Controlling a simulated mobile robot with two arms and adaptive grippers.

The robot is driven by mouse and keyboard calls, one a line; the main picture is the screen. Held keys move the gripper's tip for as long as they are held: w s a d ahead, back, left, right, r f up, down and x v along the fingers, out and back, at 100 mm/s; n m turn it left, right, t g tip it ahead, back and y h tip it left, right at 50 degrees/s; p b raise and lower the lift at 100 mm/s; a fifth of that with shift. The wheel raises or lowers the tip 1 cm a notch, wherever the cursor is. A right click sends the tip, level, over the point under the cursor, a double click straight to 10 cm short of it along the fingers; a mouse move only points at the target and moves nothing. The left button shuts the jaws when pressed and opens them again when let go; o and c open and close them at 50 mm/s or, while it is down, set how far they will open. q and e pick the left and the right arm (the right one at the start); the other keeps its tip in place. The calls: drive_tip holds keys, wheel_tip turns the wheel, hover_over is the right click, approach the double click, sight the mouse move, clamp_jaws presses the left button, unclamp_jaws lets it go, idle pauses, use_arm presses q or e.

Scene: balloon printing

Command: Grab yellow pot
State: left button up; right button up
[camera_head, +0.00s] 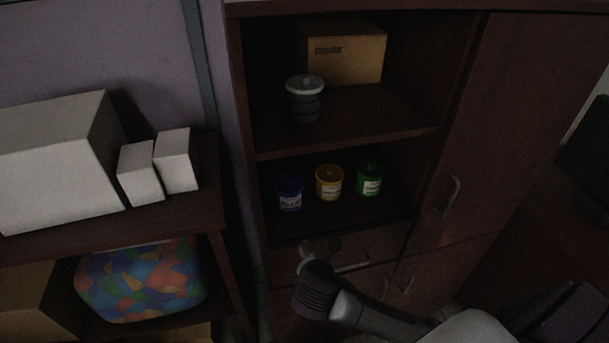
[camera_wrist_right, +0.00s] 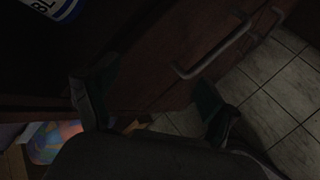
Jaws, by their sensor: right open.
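The yellow pot (camera_head: 329,183) stands upright on the lower open shelf of a dark wooden cabinet, between a blue pot (camera_head: 290,193) on its left and a green pot (camera_head: 369,178) on its right. My right gripper (camera_head: 320,250) is open and empty, below and in front of that shelf, apart from the pots. In the right wrist view its two fingers (camera_wrist_right: 155,78) are spread. Part of a blue-labelled pot (camera_wrist_right: 50,8) shows at the top left there; the yellow pot is not visible in that view. My left gripper is not in view.
The upper shelf (camera_head: 390,122) holds a cardboard box (camera_head: 345,55) and a dark lidded jar (camera_head: 305,98). Drawer and door handles, including one (camera_head: 448,195) on the right door, stick out. A side rack (camera_head: 205,185) at left holds white boxes and a colourful bag.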

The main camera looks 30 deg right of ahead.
sight(328, 189)
drive_tip(key=w+d+r+n+t+h, duration=0.1)
drive_tip(key=r+n, duration=0.1)
drive_tip(key=r, duration=0.1)
drive_tip(key=w+d+r+n+t+h, duration=0.1)
drive_tip(key=w+d+r+n, duration=0.1)
drive_tip(key=r+n, duration=0.1)
drive_tip(key=w+d+r+n+t+h, duration=0.1)
drive_tip(key=w+r+n, duration=0.1)
drive_tip(key=r, duration=0.1)
drive_tip(key=shift+d+r+n+p, duration=0.35)
drive_tip(key=shift+r+n, duration=0.05)
drive_tip(key=x, duration=0.5)
drive_tip(key=p+x, duration=0.1)
drive_tip(key=x, duration=0.2)
drive_tip(key=shift+w+r, duration=0.1)
drive_tip(key=shift+r, duration=0.25)
drive_tip(key=shift+w+d+f, duration=0.15)
drive_tip(key=shift+w, duration=0.15)
drive_tip(key=shift+w+d, duration=0.35)
drive_tip(key=shift+w, duration=0.05)
drive_tip(key=p+x, duration=0.1)
drive_tip(key=x, duration=0.2)
drive_tip(key=shift+w+d+f, duration=0.15)
drive_tip(key=shift+d, duration=0.1)
drive_tip(key=shift+w+d+f, duration=0.2)
drive_tip(key=shift+w, duration=0.15)
